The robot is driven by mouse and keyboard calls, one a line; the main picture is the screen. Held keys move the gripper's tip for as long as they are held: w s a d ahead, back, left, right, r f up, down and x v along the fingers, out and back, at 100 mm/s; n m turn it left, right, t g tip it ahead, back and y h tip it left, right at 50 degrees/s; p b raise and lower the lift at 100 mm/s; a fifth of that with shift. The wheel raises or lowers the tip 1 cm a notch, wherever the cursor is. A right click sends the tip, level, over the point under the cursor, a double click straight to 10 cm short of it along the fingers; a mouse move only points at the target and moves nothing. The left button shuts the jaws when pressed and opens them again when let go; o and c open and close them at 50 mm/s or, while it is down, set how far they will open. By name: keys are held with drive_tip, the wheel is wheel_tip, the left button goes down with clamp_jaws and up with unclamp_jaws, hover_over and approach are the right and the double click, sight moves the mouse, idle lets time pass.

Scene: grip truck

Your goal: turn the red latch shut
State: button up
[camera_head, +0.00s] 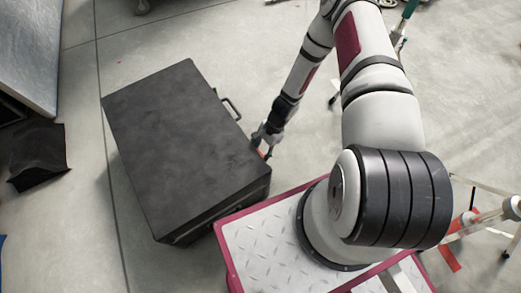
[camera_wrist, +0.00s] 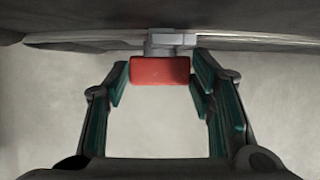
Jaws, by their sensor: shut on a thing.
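The red latch (camera_wrist: 160,70) shows in the wrist view as a small red block on a grey metal mount, at the edge of the dark case. My gripper (camera_wrist: 158,84) has its two green-padded fingers on either side of the latch and is shut on it. In the head view, my gripper (camera_head: 266,143) is at the right side of the black case (camera_head: 185,140), near its front right corner. Only a small bit of red shows there, and the fingers hide most of the latch.
A black handle (camera_head: 230,106) sticks out from the case's right side, beyond my gripper. A dark crumpled item (camera_head: 38,157) lies on the floor at left. A large grey panel (camera_head: 25,45) stands at the upper left. The concrete floor above the case is mostly clear.

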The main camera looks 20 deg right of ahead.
drive_tip(key=o, duration=1.2)
drive_tip(key=shift+c, duration=0.2)
drive_tip(key=shift+r, duration=0.1)
drive_tip(key=v, duration=1.2)
